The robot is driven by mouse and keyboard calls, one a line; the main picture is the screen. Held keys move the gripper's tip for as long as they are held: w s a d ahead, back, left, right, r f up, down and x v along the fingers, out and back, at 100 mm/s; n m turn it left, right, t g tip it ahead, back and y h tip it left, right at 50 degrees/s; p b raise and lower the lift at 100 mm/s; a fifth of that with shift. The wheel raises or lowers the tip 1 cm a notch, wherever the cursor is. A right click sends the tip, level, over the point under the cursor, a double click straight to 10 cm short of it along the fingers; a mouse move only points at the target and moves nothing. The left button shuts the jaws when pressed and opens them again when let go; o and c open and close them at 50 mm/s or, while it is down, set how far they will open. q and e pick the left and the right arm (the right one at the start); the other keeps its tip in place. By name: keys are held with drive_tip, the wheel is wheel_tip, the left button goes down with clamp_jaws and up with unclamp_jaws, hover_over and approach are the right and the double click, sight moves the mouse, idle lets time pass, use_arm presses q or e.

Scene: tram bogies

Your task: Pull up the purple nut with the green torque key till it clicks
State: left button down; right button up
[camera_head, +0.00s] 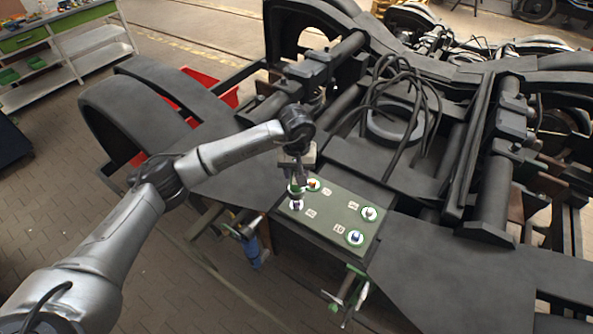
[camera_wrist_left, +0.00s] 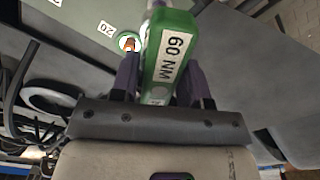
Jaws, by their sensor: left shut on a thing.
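My left gripper (camera_head: 297,182) is over the near-left part of a green plate (camera_head: 335,208) on the bogie. In the left wrist view my left gripper (camera_wrist_left: 160,85) is shut on the green torque key (camera_wrist_left: 172,45), which carries a "60 NM" label. The key's lower end is hidden in that view. In the head view a little green of the key (camera_head: 293,188) shows under the gripper. A dark purplish nut (camera_head: 296,204) on a white disc sits just below it. I cannot tell whether the key is seated on this nut. My right gripper is not in view.
An orange nut (camera_head: 313,184) on a white disc is close beside the gripper. Two more nuts (camera_head: 368,213) (camera_head: 354,237) sit on discs at the plate's right. Black cables (camera_head: 405,90) and dark bogie beams rise behind. A workbench (camera_head: 70,45) stands at the far left.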

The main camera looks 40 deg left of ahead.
use_arm(q)
drive_tip(key=shift+f+b, duration=2.3)
drive_tip(key=shift+f, duration=0.5)
drive_tip(key=shift+f+m+b, duration=0.1)
drive_tip(key=shift+m+b, duration=0.5)
drive_tip(key=shift+m, duration=0.4)
